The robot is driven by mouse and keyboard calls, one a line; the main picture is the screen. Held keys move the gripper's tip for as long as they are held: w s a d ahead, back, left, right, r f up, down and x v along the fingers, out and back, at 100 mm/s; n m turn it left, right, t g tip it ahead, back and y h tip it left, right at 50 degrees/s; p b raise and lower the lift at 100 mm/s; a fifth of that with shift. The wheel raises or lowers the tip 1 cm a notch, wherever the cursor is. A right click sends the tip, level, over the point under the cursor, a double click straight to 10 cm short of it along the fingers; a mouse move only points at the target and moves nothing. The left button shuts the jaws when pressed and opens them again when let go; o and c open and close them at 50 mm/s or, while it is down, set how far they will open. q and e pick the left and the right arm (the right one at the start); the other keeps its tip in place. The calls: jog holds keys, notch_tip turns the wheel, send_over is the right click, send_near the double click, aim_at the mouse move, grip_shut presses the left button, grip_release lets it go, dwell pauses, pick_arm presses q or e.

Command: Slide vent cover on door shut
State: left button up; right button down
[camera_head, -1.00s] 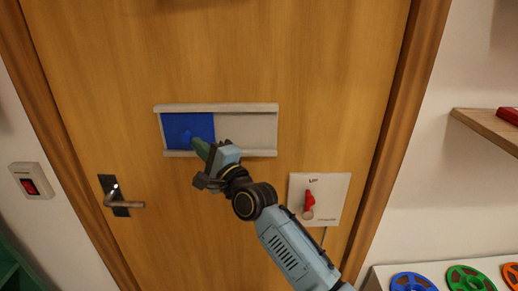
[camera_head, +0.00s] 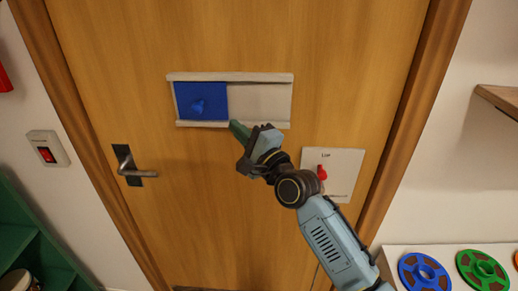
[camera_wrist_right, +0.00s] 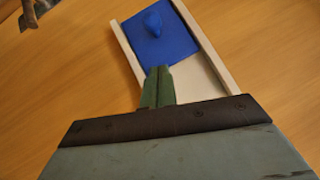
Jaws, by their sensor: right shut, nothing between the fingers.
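The vent cover is a blue square panel (camera_head: 203,101) with a small blue knob, set in a pale rail frame (camera_head: 262,99) on the wooden door. It sits at the left end of the frame, and the right part shows a bare pale panel. In the right wrist view the blue cover (camera_wrist_right: 157,38) and its knob are at the top. My right gripper (camera_head: 236,129) is shut and empty. Its green fingertips (camera_wrist_right: 157,88) are close to the cover's lower right corner, at the frame's lower rail. I cannot tell whether they touch. My left gripper is not in view.
A door handle (camera_head: 137,172) is at lower left. A white plate (camera_head: 341,178) with a red switch is partly behind my right arm. A red wall switch (camera_head: 47,153) is left of the door. Reels (camera_head: 424,271) lie at lower right.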

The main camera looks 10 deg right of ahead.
jog(key=v, duration=0.6)
jog(key=shift+s+b, duration=0.3)
jog(key=shift+d+f, duration=0.1)
